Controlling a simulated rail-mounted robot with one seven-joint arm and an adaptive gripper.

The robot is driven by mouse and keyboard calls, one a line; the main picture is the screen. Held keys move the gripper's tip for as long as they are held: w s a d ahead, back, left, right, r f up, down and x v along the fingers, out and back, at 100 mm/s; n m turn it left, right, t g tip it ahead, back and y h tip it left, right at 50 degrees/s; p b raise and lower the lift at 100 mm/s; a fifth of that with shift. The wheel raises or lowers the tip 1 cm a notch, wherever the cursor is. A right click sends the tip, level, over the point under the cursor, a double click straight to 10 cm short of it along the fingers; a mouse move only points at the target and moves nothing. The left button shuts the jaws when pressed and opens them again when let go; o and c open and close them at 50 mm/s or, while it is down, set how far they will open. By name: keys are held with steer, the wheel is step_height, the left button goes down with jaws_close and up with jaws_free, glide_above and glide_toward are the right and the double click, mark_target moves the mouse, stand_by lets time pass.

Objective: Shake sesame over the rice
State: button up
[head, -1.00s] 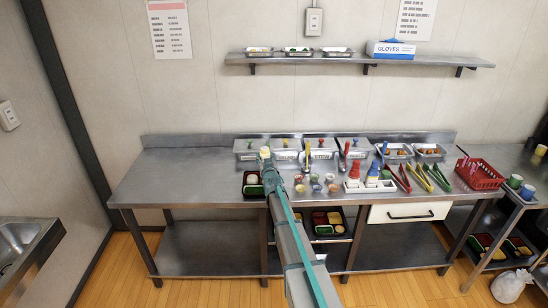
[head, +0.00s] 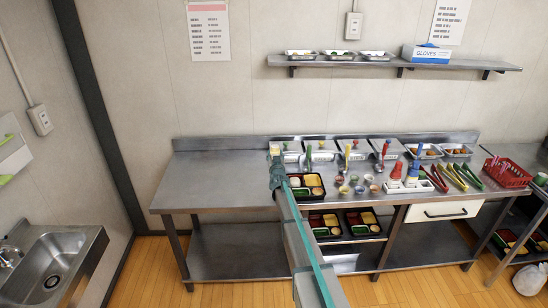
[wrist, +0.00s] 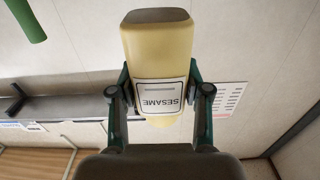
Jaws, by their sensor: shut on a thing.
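My gripper (wrist: 160,112) is shut on a pale yellow sesame shaker (wrist: 155,45), with a finger on each side. Its SESAME label reads upside down in the wrist view. In the head view the shaker (head: 274,147) is a small pale block at the end of my arm, above the counter's left half. A black bento tray (head: 318,195) sits just right of my arm, which overlaps its left side. White rice (head: 295,182) shows in its back left compartment, with yellow beside it and green in front. Whether any sesame lies on the rice is too small to tell.
Lidded steel bins (head: 350,148) line the counter's back. Small cups (head: 355,188), a white bottle holder (head: 410,186), coloured tongs (head: 450,178) and a red basket (head: 507,171) stand to the right. The steel counter (head: 220,182) is clear on the left.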

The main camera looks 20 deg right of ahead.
steer(key=shift+s+d+m, duration=0.1)
steer(key=shift+d+m, duration=0.25)
steer(key=shift+m, duration=0.35)
steer(key=shift+a+r+m, duration=0.1)
steer(key=shift+m, duration=0.9)
steer(key=m, duration=0.3)
steer(key=shift+m, duration=0.4)
steer(key=m, duration=0.4)
steer(key=shift+r, duration=0.1)
steer(key=m, duration=0.2)
steer(key=m+b, duration=0.1)
steer(key=shift+d+m, duration=0.2)
steer(key=shift+m, duration=0.2)
steer(key=d+m+b, duration=0.1)
steer(key=m+b, duration=0.2)
steer(key=s+d+m+b, duration=0.1)
steer(key=d+m+b, duration=0.1)
steer(key=m+b, duration=0.1)
steer(key=d+m+b, duration=0.2)
steer(key=m+b, duration=0.1)
steer(key=shift+s+d+r, duration=0.15)
steer(key=shift+s+r, duration=0.1)
steer(key=shift+r, duration=0.15)
steer(key=m+b, duration=0.1)
steer(key=b, duration=0.1)
steer(key=m+b, duration=0.1)
steer(key=b, duration=0.2)
steer(key=shift+d+f+h, duration=0.25)
steer(key=shift+f+h, duration=0.05)
steer(key=shift+f, duration=0.05)
